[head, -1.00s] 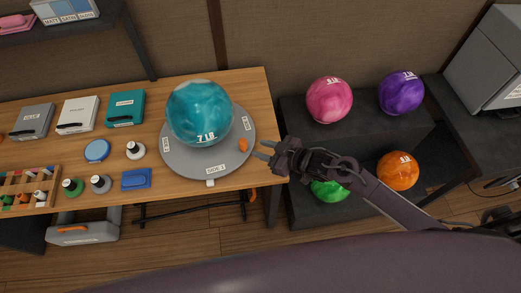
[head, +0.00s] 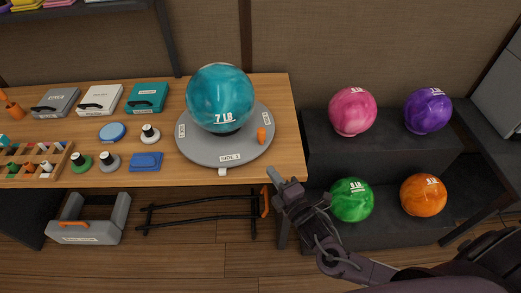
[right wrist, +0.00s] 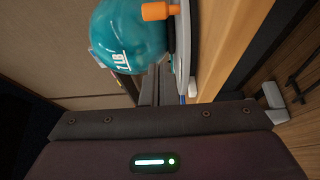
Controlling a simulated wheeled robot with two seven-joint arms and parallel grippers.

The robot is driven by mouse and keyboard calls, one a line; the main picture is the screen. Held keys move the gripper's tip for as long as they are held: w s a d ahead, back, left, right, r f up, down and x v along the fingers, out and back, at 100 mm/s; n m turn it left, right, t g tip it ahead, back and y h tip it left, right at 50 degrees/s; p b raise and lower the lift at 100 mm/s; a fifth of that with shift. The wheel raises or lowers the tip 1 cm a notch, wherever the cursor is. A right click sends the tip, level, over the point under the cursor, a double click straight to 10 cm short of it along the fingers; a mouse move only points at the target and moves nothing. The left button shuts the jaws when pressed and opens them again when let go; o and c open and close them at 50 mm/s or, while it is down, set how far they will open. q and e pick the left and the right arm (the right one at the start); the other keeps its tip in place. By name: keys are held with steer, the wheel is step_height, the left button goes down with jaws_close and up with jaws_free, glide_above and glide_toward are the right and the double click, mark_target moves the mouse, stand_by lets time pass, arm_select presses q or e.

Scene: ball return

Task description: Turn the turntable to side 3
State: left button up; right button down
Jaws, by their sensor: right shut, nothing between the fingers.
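The round grey turntable (head: 197,153) lies on the wooden table near its right end. A teal 7 LB ball (head: 220,97) rests on it. An orange peg (head: 262,135) stands at its right rim. One side label (head: 230,157) faces the front and another (head: 181,130) the left; their numbers are too small to read surely. A white marker (head: 222,171) sits at the table's front edge below the front label. My right gripper (head: 284,178) is shut and empty, off the table's front right corner, apart from the turntable. The right wrist view shows the ball (right wrist: 130,50) and peg (right wrist: 160,11). My left gripper is out of view.
Pink (head: 352,110), purple (head: 428,110), green (head: 351,199) and orange (head: 423,194) balls sit on a dark rack (head: 395,150) to the right. Cases, polishing pads and a bottle rack (head: 60,160) fill the table's left. A gap separates table and rack.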

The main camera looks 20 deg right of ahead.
steer(key=w, duration=0.2)
steer(key=w+a, duration=0.1)
steer(key=w, duration=0.2)
steer(key=w+p, duration=0.1)
steer(key=w, duration=0.1)
steer(key=shift+w+a+r, duration=0.15)
steer(key=shift+w+a, duration=0.1)
steer(key=shift+w+d, duration=0.7)
steer(key=shift+w, duration=0.35)
steer(key=shift+w+d+p, duration=0.35)
steer(key=shift+w+d, duration=0.05)
steer(key=shift+w, duration=0.05)
steer(key=shift+w+f, duration=0.1)
steer(key=shift+f, duration=0.1)
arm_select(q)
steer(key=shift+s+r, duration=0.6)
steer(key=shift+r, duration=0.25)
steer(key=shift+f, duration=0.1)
arm_select(e)
steer(key=shift+d, duration=0.1)
